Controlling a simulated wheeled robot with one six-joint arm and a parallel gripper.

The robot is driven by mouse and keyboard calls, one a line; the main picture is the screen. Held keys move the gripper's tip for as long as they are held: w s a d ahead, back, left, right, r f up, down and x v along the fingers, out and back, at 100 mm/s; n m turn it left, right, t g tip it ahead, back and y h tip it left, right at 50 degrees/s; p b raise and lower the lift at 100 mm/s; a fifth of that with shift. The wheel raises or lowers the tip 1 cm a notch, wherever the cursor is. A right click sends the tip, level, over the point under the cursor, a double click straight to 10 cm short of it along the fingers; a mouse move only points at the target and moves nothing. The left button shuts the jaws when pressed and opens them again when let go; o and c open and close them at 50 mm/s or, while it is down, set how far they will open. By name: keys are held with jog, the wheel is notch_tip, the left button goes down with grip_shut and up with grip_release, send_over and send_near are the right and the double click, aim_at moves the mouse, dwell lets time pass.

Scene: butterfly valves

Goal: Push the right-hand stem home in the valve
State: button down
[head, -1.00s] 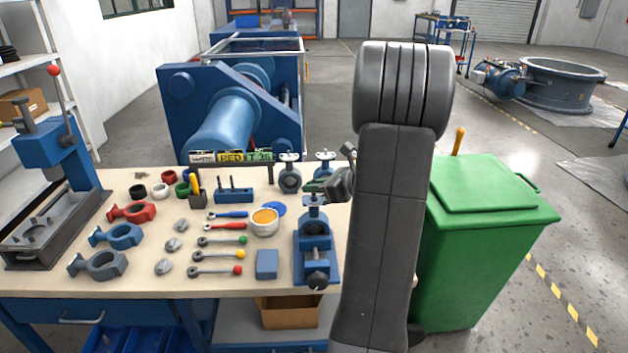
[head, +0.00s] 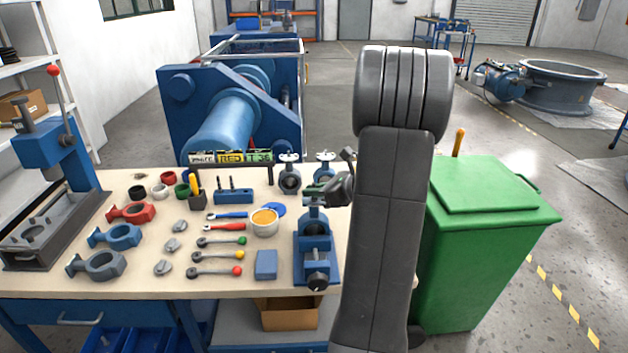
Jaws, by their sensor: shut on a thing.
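A blue valve body (head: 314,226) stands upright in the blue vise (head: 327,268) at the bench's front right. My gripper (head: 317,190) is right at the top of this valve, reaching in from the right. It is shut on a stem, which is too small and too covered to make out clearly. I cannot tell how deep the stem sits in the valve neck. My arm hides the area to the right of the gripper. A blue block (head: 234,196) on the bench holds dark upright pins.
Two valves (head: 289,178) (head: 325,165) stand behind the vise, close to my gripper. A cup with orange contents (head: 264,222), coloured-knob levers (head: 218,255) and a blue box (head: 266,264) lie left of it. A green bin (head: 490,250) stands right of the bench.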

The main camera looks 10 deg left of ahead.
aim_at(315, 203)
jog(key=shift+f+b, duration=0.3)
jog(key=shift+f, duration=0.35)
jog(key=shift+s+d+f+b, duration=0.1)
jog(key=shift+s+f+b, duration=0.1)
jog(key=shift+f+b, duration=0.35)
jog(key=shift+s+d+f+b, duration=0.1)
jog(key=shift+s+f+b, duration=0.15)
jog(key=shift+f, duration=0.4)
dwell(1.1)
jog(key=c, duration=1.5)
grip_release()
jog(key=shift+c, duration=0.2)
jog(key=shift+o, duration=0.7)
jog(key=shift+w, duration=0.2)
jog(key=r+p, duration=0.2)
jog(key=p, duration=0.1)
jog(key=shift+w+a+r, duration=0.2)
jog(key=shift+r, duration=0.2)
jog(key=shift+r+p, duration=1.75)
jog(key=shift+r, duration=0.6)
